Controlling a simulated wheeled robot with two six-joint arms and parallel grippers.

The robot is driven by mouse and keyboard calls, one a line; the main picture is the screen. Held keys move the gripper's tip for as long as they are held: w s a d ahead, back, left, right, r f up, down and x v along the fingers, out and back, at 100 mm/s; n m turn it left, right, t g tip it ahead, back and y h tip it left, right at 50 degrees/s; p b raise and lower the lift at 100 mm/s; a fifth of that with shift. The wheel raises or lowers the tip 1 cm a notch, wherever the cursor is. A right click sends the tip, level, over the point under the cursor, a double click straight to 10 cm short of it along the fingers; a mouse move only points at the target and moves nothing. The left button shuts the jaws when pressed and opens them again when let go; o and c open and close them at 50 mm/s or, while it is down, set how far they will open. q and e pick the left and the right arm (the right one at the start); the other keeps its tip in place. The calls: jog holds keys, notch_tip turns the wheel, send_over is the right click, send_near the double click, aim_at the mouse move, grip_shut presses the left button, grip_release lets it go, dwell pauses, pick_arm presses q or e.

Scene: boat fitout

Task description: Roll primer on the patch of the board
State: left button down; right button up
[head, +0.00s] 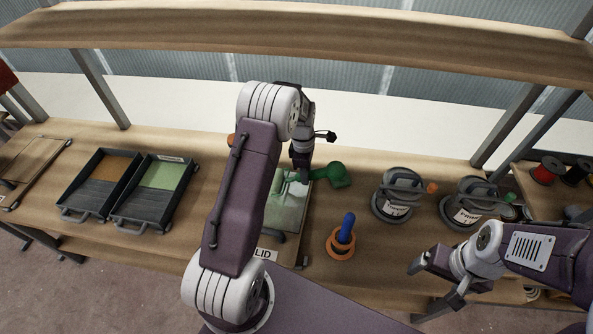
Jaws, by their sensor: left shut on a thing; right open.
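The board (303,222) lies on the bench behind my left arm, with a pale green patch (285,212) on it and a "LID" label (265,253) at its near edge. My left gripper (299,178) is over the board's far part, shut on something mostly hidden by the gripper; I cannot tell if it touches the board. A dark green rounded thing (334,175) shows just right of it; whether it is part of the held thing is unclear. A tray with green paint (150,208) stands left. My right gripper (436,283) is open and empty at the front right.
A tray with brown content (92,195) stands beside the green one. A blue-handled tool (346,228) stands in an orange ring (341,246). An overhead shelf (300,32) spans the back. Bench between board and tins is partly clear.

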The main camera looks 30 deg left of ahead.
aim_at(321, 176)
pick_arm(q)
jog(key=shift+d, duration=0.1)
jog(key=d, duration=0.2)
jog(key=w+d+p, duration=0.1)
jog(key=d, duration=0.1)
jog(key=shift+w+d+f, duration=0.1)
jog(key=shift+d, duration=0.25)
jog(key=d, duration=0.2)
jog(key=w+d+p, duration=0.1)
jog(key=shift+d, duration=0.4)
jog(key=shift+w+d, duration=0.15)
jog(key=shift+d, duration=0.3)
jog(key=shift+a, duration=0.1)
jog(key=shift+s+a+p, duration=0.15)
jog(key=shift+s+a, duration=0.05)
jog(key=shift+a, duration=0.6)
jog(key=shift+s+a+p, duration=0.1)
jog(key=shift+s+a, duration=0.1)
jog(key=shift+a, duration=0.55)
jog(key=shift+s+a+p, duration=0.15)
jog(key=shift+s+a, duration=0.05)
jog(key=shift+a, duration=0.6)
